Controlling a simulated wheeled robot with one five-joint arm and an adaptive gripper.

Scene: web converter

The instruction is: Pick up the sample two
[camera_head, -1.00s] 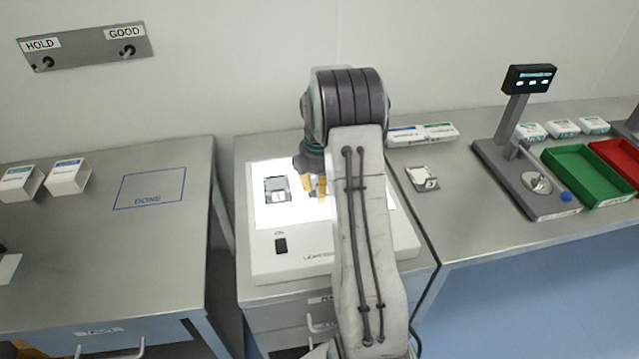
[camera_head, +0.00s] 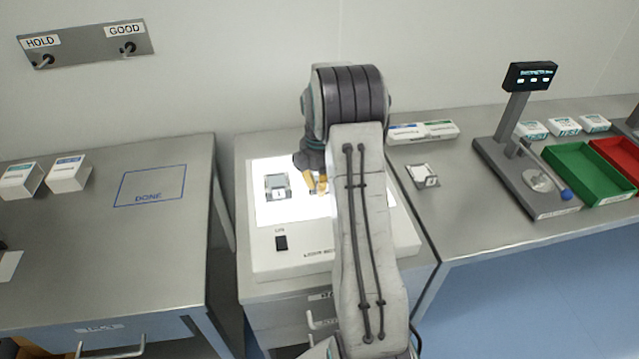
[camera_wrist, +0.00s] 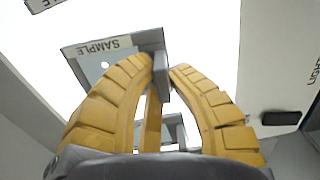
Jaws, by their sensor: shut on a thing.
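My gripper (camera_wrist: 160,70) has its yellow fingers shut on the grey upright tab of a sample piece (camera_wrist: 88,58) in the wrist view. Its label reads SAMPLE; the fingers hide any number, so I take it for sample two by its place. It is at or just above the lit panel; I cannot tell if it touches. In the head view my gripper (camera_head: 316,184) is low over the light box (camera_head: 265,262), and the arm hides most of what it holds. Another sample (camera_head: 278,187), seemingly marked 1, lies to its left on the lit panel.
A further sample (camera_head: 423,176) lies on the right bench, near white boxes (camera_head: 423,132). A stand with a display (camera_head: 529,76) and a green tray (camera_head: 588,172) are farther right. The left table has a blue DONE outline (camera_head: 150,185) with free room, and two white boxes (camera_head: 68,174).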

